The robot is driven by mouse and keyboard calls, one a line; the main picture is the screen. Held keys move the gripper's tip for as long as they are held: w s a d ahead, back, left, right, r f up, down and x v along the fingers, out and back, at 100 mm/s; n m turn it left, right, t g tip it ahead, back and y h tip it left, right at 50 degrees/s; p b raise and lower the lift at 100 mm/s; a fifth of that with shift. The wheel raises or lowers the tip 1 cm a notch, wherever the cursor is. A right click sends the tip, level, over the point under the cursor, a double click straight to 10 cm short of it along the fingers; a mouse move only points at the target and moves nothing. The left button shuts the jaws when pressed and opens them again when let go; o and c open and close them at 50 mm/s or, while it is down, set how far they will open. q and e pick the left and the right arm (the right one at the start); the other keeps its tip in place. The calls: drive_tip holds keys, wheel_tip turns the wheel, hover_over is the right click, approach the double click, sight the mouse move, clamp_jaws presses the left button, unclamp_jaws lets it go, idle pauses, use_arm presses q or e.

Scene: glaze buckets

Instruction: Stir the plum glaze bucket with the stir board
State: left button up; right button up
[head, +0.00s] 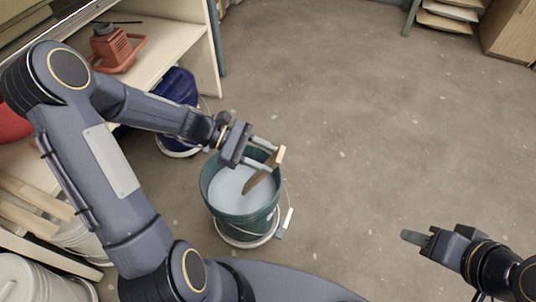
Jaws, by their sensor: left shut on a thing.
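My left gripper (268,156) is shut on the stir board (256,182), a brown wooden piece with a paler top end. It is over a dark green bucket (245,221) holding pale blue-grey liquid. The board slants down inside the bucket's rim; I cannot tell how far its lower end dips into the liquid. A dark blue-purple bucket (177,88) stands behind, beside the shelf and partly hidden by my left arm; its contents are hidden. No bucket is clearly plum-coloured. My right gripper (437,238) is at the lower right, away from the buckets; its finger opening is unclear.
A shelf unit (190,38) at the upper left holds a red-orange device (110,48). Pale buckets (35,280) stand at the lower left. A wooden cabinet (512,30) is at the upper right. The floor (370,120) is clear in the middle and right.

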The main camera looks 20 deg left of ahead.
sight(258, 173)
use_arm(q)
drive_tip(key=shift+w+a+f+b, duration=0.4)
drive_tip(key=shift+a+f+b, duration=0.55)
drive_tip(key=shift+f, duration=1.15)
drive_tip(key=shift+w+a+f+b, duration=0.35)
drive_tip(key=shift+a+f+b, duration=0.3)
drive_tip(key=shift+f+b, duration=1)
drive_tip(key=shift+w+a+f+b, duration=0.4)
drive_tip(key=shift+a+f+b, duration=0.35)
drive_tip(key=shift+f, duration=1.75)
